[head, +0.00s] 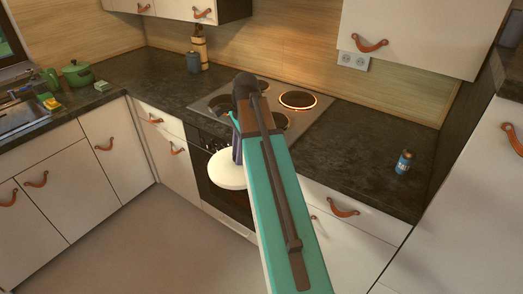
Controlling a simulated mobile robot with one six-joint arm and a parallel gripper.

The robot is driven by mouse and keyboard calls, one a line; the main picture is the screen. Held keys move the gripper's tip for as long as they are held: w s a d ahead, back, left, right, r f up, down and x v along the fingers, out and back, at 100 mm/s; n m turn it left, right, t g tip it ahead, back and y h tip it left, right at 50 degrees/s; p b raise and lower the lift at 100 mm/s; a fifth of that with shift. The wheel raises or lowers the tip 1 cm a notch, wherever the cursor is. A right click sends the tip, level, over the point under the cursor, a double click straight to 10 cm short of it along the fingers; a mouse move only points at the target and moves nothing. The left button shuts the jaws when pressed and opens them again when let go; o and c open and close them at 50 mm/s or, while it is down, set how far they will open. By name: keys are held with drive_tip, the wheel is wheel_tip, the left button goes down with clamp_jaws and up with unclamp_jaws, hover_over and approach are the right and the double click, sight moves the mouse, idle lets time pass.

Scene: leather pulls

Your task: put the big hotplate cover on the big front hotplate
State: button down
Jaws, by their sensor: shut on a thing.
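A round white cover (228,170) hangs in front of the oven, beside the counter's front edge, with its flat face showing. My gripper (237,150) is shut on it, though my arm hides most of the jaws and the cover's right edge. The dark hob (325,104) is set in the counter behind my arm. The front right hotplate (279,121) is partly hidden by my arm. The front left hotplate (218,104) and the back left one (263,86) are partly covered too.
A blue bottle (404,161) stands on the dark counter (360,150) right of the hob. A grey canister (193,62) and a wooden utensil holder (200,45) stand behind left. A green pot (77,74) is by the sink (20,118). Upper cupboards overhang the counter.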

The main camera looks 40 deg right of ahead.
drive_tip(key=w+a+f+n, duration=0.1)
drive_tip(key=w+a+n, duration=0.2)
drive_tip(key=a, duration=0.8)
drive_tip(key=w+a+f+n+g, duration=0.1)
drive_tip(key=w+a+n, duration=0.3)
drive_tip(key=a+n, duration=0.3)
drive_tip(key=a, duration=0.4)
drive_tip(key=shift+w+a+f+n+g, duration=0.2)
drive_tip(key=shift+a+f+n+g, duration=0.1)
drive_tip(key=shift+a+n, duration=0.1)
drive_tip(key=shift+d, duration=0.1)
